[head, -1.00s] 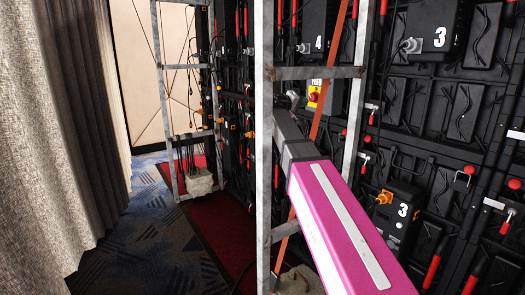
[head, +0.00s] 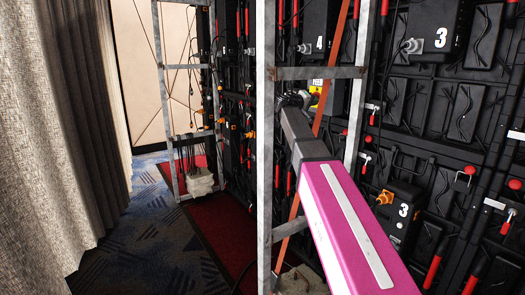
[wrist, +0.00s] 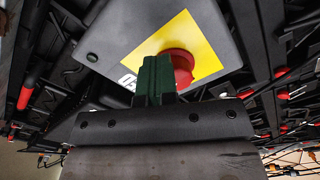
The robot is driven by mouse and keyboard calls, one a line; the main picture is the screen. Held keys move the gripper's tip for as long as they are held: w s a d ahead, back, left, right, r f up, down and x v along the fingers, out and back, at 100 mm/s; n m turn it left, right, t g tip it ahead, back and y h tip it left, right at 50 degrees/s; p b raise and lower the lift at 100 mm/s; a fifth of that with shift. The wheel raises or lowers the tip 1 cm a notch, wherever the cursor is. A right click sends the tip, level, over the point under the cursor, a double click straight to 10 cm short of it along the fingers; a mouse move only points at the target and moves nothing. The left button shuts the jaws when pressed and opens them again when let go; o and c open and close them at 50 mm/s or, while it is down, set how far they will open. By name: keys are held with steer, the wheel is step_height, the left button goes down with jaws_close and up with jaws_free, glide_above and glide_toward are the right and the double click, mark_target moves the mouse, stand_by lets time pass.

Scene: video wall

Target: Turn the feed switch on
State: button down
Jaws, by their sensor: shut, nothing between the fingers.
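The feed switch is a round red knob (wrist: 180,68) on a yellow plate (wrist: 203,42) of a grey box (wrist: 125,28) in the wrist view. My gripper (wrist: 154,62) shows dark green fingers shut together with nothing between them. The fingers overlap the knob's left side in this view; I cannot tell whether they touch it. A white mark left of the plate is partly hidden by the fingers. In the head view only a bit of the yellow plate (head: 316,86) shows, and my wrist hides the knob.
A grey metal frame (head: 265,170) with crossbars and an orange strap (head: 325,105) stand close around my arm. Black panels with red handles and numbered boxes (head: 437,38) fill the right. Carpeted floor (head: 150,235) is clear at left, beside a curtain (head: 65,130).

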steer(key=shift+w+d+r, duration=0.15)
steer(key=shift+w+d, duration=0.25)
steer(key=shift+w, duration=0.15)
steer(key=shift+w+f, duration=0.1)
steer(key=shift+f, duration=0.15)
steer(key=shift+w+a+f, duration=0.15)
steer(key=shift+w+f, duration=0.1)
steer(key=shift+f, duration=0.2)
steer(key=shift+w+a+f, duration=0.15)
steer(key=shift+w+f, duration=0.1)
steer(key=shift+f, duration=0.2)
steer(key=shift+s+d+f, duration=0.1)
steer(key=shift+s+f, duration=0.2)
steer(key=shift+s+a+f, duration=0.2)
steer(key=shift+s+a, duration=0.35)
steer(key=shift+s, duration=0.2)
steer(key=shift+r+v, duration=0.2)
steer(key=shift+v, duration=2.05)
